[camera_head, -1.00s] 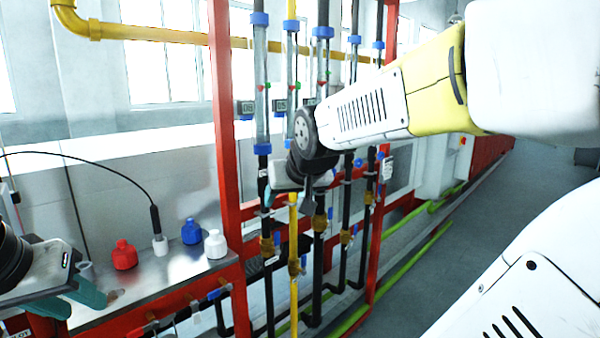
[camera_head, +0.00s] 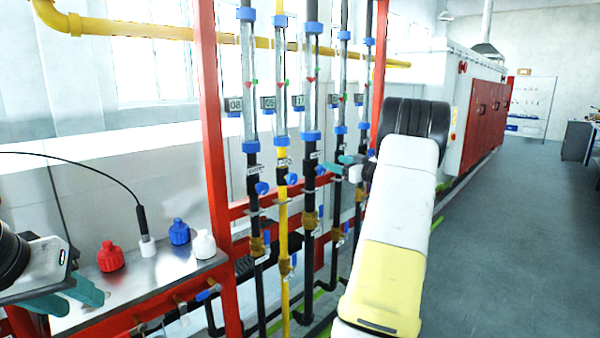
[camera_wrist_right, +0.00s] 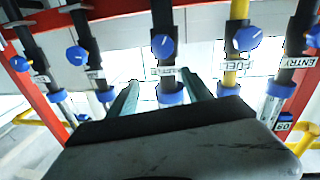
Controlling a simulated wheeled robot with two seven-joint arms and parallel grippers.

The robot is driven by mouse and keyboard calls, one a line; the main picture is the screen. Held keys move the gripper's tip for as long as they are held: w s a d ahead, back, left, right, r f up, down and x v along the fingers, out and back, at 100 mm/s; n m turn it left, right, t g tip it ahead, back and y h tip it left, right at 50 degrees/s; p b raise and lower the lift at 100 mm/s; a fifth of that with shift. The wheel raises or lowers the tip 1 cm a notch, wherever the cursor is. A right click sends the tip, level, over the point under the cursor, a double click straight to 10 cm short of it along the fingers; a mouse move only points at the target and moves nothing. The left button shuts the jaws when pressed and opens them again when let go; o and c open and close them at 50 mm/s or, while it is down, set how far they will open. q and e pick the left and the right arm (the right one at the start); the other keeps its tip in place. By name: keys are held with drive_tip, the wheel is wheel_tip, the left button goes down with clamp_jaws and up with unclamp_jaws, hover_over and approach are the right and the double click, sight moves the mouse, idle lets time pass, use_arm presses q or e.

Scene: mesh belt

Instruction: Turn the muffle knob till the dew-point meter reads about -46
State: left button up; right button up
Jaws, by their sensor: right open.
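Several upright pipes with clear flow tubes and blue knobs stand in the red frame. Knobs show on the left black pipe (camera_head: 262,188), the yellow pipe (camera_head: 291,178) and the middle black pipe (camera_head: 319,169). In the right wrist view the middle pipe's knob (camera_wrist_right: 162,45) lies just beyond my right gripper (camera_wrist_right: 160,80), which is open and empty. Its label is partly hidden, so I cannot confirm it is the muffle knob. My right gripper also shows in the head view (camera_head: 340,164). My left gripper (camera_head: 86,302) is open above the bench. No dew-point reading is visible.
Neighbouring labels read FUEL (camera_wrist_right: 238,66) and ENTRY (camera_wrist_right: 298,62). Red (camera_head: 110,257), blue (camera_head: 179,232) and white (camera_head: 203,245) bottles stand on the metal bench (camera_head: 150,290), left of a red post (camera_head: 212,150). Open floor lies at right.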

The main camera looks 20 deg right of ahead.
sight(323, 170)
wheel_tip(323, 170, down, 4)
drive_tip(key=s+n+y, duration=0.1)
drive_tip(key=s+y, duration=0.1)
drive_tip(key=shift+g, duration=0.4)
drive_tip(key=x, duration=0.7)
drive_tip(key=shift+w+d, duration=0.3)
drive_tip(key=shift+w, duration=0.05)
clamp_jaws()
